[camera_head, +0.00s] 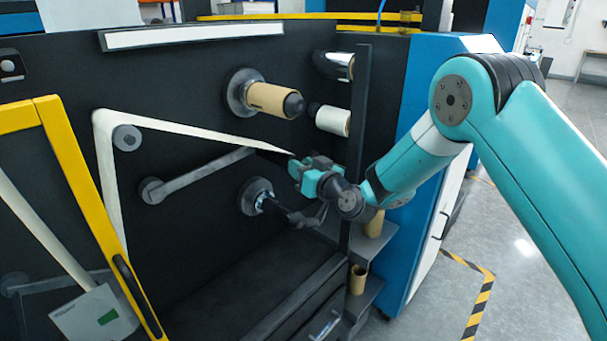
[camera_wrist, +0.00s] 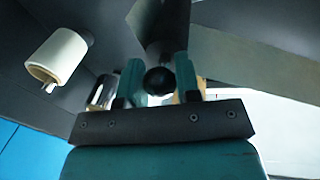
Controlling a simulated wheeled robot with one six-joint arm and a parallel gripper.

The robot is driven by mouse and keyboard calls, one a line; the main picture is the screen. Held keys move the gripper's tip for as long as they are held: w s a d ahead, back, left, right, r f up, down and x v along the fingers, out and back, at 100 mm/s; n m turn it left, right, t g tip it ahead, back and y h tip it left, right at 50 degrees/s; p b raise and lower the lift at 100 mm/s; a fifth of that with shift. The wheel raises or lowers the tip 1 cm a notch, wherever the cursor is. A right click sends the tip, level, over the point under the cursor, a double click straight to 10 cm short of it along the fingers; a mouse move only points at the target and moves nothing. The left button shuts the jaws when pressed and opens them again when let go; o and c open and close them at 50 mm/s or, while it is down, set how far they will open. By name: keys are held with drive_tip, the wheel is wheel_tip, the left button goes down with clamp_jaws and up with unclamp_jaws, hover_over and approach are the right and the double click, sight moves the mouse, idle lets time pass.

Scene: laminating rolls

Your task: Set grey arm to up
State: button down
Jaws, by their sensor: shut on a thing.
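The grey arm (camera_head: 205,174) is a bar on the dark machine face. It runs from a round pivot (camera_head: 151,190) at lower left, slanting up to the right towards my gripper (camera_head: 306,174). Its right end is hidden behind the white web and my gripper. In the wrist view, my gripper (camera_wrist: 158,82) has its two teal fingers closed around a dark round knob (camera_wrist: 158,80). The knob appears to be the end of the grey arm, though the join is not clear.
A white web (camera_head: 190,131) runs from a roller (camera_head: 127,138) towards my gripper. A cardboard core (camera_head: 270,99) is above, and a white roll (camera_head: 332,120) at upper right, also in the wrist view (camera_wrist: 57,55). A chuck (camera_head: 257,196) is below. A dark post (camera_head: 358,150) stands close right.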

wheel_tip(320, 180, up, 9)
drive_tip(key=s+a+n+b, duration=0.1)
drive_tip(key=n+b, duration=0.1)
drive_tip(key=n, duration=0.1)
drive_tip(key=shift+s+a+n+y, duration=0.2)
drive_tip(key=shift+s+n+y, duration=0.05)
drive_tip(key=shift+n+y, duration=0.15)
drive_tip(key=c, duration=0.8)
unclamp_jaws()
drive_tip(key=b+v, duration=0.9)
drive_tip(key=v, duration=0.8)
drive_tip(key=shift+s+f, duration=0.2)
drive_tip(key=shift+s, duration=0.05)
